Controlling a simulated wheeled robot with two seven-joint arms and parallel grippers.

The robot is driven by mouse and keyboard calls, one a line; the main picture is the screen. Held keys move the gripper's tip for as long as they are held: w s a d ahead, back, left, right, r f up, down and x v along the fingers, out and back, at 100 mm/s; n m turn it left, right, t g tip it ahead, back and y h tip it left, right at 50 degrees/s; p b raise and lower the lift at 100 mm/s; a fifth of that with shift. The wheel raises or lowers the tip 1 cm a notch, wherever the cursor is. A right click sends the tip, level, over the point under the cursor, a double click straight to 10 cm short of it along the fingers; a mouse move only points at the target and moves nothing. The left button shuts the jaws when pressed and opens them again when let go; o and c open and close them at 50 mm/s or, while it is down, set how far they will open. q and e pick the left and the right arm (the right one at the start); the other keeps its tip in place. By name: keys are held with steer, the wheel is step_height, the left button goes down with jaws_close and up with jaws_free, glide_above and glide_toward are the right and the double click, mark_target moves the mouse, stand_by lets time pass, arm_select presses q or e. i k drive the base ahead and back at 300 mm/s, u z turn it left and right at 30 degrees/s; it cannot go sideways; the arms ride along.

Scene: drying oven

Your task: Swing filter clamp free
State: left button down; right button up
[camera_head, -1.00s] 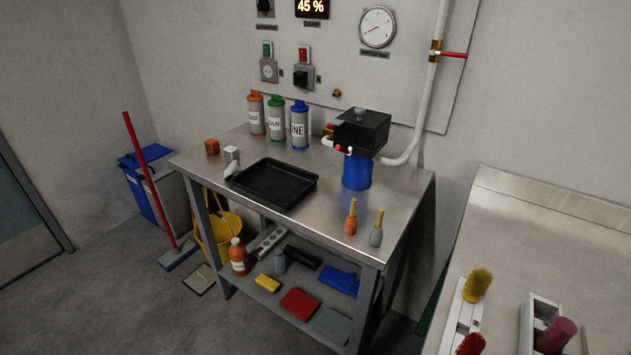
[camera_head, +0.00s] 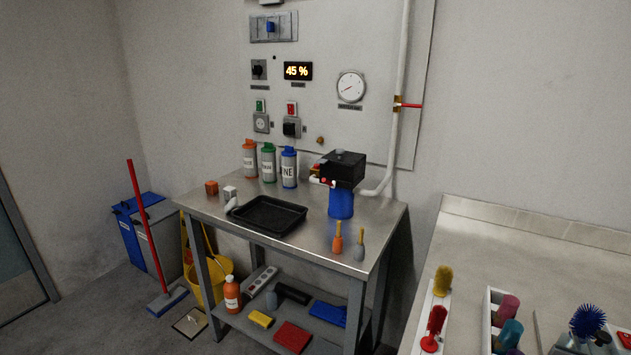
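The filter unit stands at the back right of the steel table (camera_head: 300,258). It has a black head (camera_head: 343,168) over a blue bowl (camera_head: 341,203). A small white and red fitting (camera_head: 322,181) sticks out at the left of the black head. I cannot make out a separate clamp at this size. Neither of my grippers is in view.
A black tray (camera_head: 304,214) lies on the steel table, with several labelled bottles (camera_head: 268,163) behind it. Two small brushes (camera_head: 337,239) stand near the right front edge. A white pipe with a red lever (camera_head: 410,105) runs down the wall. A counter (camera_head: 520,250) holds brushes at right.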

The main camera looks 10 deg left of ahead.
mark_target(329, 183)
steer(key=u, duration=1.65)
steer(key=i, duration=1.05)
steer(key=z, duration=2.4)
